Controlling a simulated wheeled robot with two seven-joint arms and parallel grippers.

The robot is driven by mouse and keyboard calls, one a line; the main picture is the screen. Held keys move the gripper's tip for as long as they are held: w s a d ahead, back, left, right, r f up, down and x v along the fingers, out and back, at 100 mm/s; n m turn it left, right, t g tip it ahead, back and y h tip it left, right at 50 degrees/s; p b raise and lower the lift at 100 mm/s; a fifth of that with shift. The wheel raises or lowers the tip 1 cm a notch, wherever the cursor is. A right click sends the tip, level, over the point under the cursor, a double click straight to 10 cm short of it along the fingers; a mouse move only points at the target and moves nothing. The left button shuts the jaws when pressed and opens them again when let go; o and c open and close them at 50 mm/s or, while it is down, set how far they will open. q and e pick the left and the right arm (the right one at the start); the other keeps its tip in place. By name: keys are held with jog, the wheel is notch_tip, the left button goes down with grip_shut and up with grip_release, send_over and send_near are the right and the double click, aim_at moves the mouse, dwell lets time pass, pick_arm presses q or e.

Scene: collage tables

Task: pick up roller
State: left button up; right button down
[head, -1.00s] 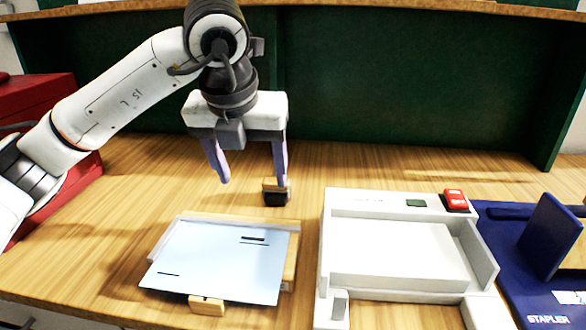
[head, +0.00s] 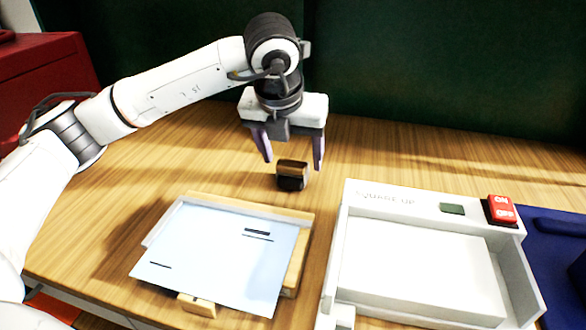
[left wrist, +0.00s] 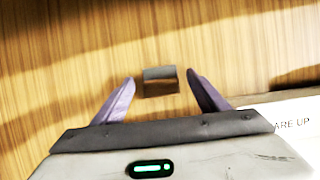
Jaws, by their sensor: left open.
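The roller (head: 291,175) is a small block with a wooden top and a black lower part. It stands on the wooden table behind the paper board. My left gripper (head: 291,162) is open and empty, its fingers pointing down, just behind and above the roller. In the left wrist view the roller (left wrist: 160,82) lies between and slightly beyond the tips of the two purple fingers (left wrist: 160,80). I cannot tell the exact height gap, but no finger visibly touches it. My right gripper is not in view.
A wooden board (head: 300,255) with light blue sheets (head: 215,255) lies in front of the roller. A white tray machine (head: 345,240) with a red on/off switch (head: 502,209) stands to the right, beside a blue stapler base (head: 560,245). A red box (head: 50,75) is at far left.

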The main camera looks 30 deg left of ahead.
pick_arm(q)
jog(key=shift+x, duration=1.05)
jog(key=c, duration=1.1)
jog(key=shift+o, duration=0.2)
jog(key=shift+r, duration=0.1)
